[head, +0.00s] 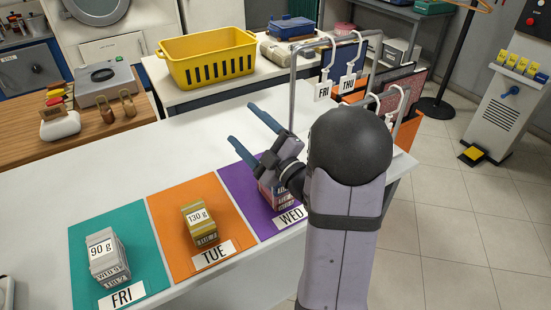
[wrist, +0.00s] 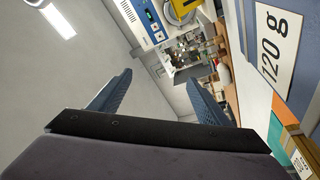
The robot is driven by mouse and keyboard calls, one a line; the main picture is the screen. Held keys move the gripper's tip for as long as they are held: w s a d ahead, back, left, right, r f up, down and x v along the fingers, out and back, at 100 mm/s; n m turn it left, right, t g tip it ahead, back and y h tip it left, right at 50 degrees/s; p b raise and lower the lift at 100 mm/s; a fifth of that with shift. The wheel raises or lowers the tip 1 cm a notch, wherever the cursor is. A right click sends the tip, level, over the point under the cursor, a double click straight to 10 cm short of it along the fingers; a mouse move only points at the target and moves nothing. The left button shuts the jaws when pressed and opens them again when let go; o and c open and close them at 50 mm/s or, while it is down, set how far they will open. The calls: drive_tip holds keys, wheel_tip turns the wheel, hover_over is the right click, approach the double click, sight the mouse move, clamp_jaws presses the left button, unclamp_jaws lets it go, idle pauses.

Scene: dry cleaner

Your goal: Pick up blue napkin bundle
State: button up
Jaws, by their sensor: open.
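My gripper (head: 242,122) is open above the white counter, with its two blue fingers spread and pointing to the upper left. In the wrist view the space between the fingers (wrist: 158,80) is empty. A blue-grey thing (wrist: 245,20) with a white "120 g" label is close by at the right edge of the wrist view; it may be the blue napkin bundle. In the head view a reddish stack (head: 276,198) on the purple WED mat (head: 236,182) is partly hidden by my gripper, so I cannot tell whether blue is there.
A grey 90 g bundle (head: 106,257) sits on the teal FRI mat (head: 84,238). A yellow 130 g bundle (head: 199,222) sits on the orange TUE mat (head: 167,212). A metal rack (head: 292,85) with FRI and THU tags stands behind my arm.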

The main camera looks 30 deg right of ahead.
drive_tip(key=s+d+f+m+p, duration=0.1)
drive_tip(key=s+m, duration=0.1)
drive_tip(key=s+d+f+m+h+p, duration=0.1)
drive_tip(key=s+f+m, duration=0.1)
drive_tip(key=m, duration=0.1)
drive_tip(key=s+d+f+m+h+p, duration=0.1)
drive_tip(key=s+m+p, duration=0.1)
drive_tip(key=shift+s+d+f+m, duration=0.1)
drive_tip(key=shift+d+f+m, duration=0.05)
drive_tip(key=shift+d+m, duration=0.2)
drive_tip(key=s+f+m, duration=0.1)
drive_tip(key=f+m, duration=0.1)
drive_tip(key=s+f+m+g+h, duration=0.1)
drive_tip(key=f+m, duration=0.1)
drive_tip(key=s+f+m+h+p, duration=0.1)
drive_tip(key=f+m, duration=0.1)
drive_tip(key=shift+s+d+f+g, duration=0.2)
drive_tip(key=shift+s+f+g, duration=0.05)
drive_tip(key=shift+f+g, duration=0.15)
drive_tip(key=shift+w+d+r+p, duration=0.15)
drive_tip(key=shift+w+p, duration=0.65)
drive_tip(key=shift+w, duration=0.85)
drive_tip(key=shift+w+r+p, duration=0.15)
drive_tip(key=shift+w+p, duration=0.65)
drive_tip(key=shift+w, duration=0.85)
drive_tip(key=shift+w+f, duration=0.1)
drive_tip(key=shift+w, duration=0.3)
drive_tip(key=c, duration=1.2)
